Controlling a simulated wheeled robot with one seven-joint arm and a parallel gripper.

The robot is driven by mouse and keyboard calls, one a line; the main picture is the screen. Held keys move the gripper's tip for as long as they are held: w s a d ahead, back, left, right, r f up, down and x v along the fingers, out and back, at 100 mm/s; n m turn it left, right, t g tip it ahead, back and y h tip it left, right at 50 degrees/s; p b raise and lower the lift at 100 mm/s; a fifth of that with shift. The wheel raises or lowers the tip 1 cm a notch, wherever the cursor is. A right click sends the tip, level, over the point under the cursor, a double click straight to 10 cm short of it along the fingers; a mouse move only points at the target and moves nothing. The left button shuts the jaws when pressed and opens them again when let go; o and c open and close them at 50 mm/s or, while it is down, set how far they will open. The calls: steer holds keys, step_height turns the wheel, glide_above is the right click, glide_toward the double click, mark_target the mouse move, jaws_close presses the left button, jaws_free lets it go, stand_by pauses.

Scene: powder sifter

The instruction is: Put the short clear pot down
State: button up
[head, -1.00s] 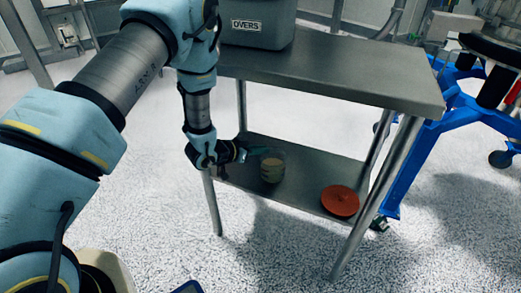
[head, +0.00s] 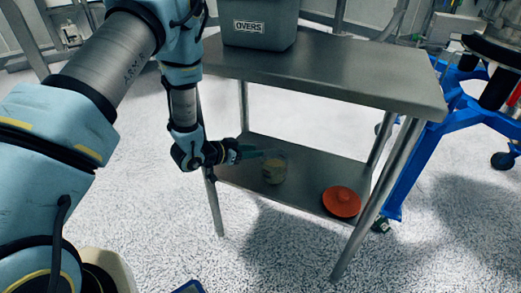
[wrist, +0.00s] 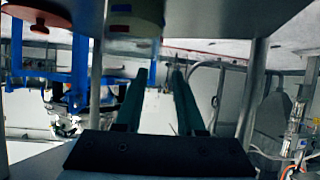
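The short clear pot (head: 274,170), with pale contents, stands upright on the lower shelf (head: 300,195) of a steel table. My gripper (head: 252,154) is just left of it at the shelf's left end. In the wrist view, the two dark green fingers (wrist: 161,72) are apart with an empty gap between them. The pot also shows in the wrist view (wrist: 135,18) at the top edge, partly cut off, beyond the fingertips. The fingers do not appear to grip it.
A red-orange lid-like disc (head: 342,202) lies on the shelf to the right of the pot. The steel table top (head: 350,85) is above, with a grey OVERS bin (head: 260,25) on it. Table legs flank the shelf; a blue wheeled frame (head: 425,145) stands to the right.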

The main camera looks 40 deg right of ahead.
steer(key=v, duration=0.7)
steer(key=shift+a, duration=0.2)
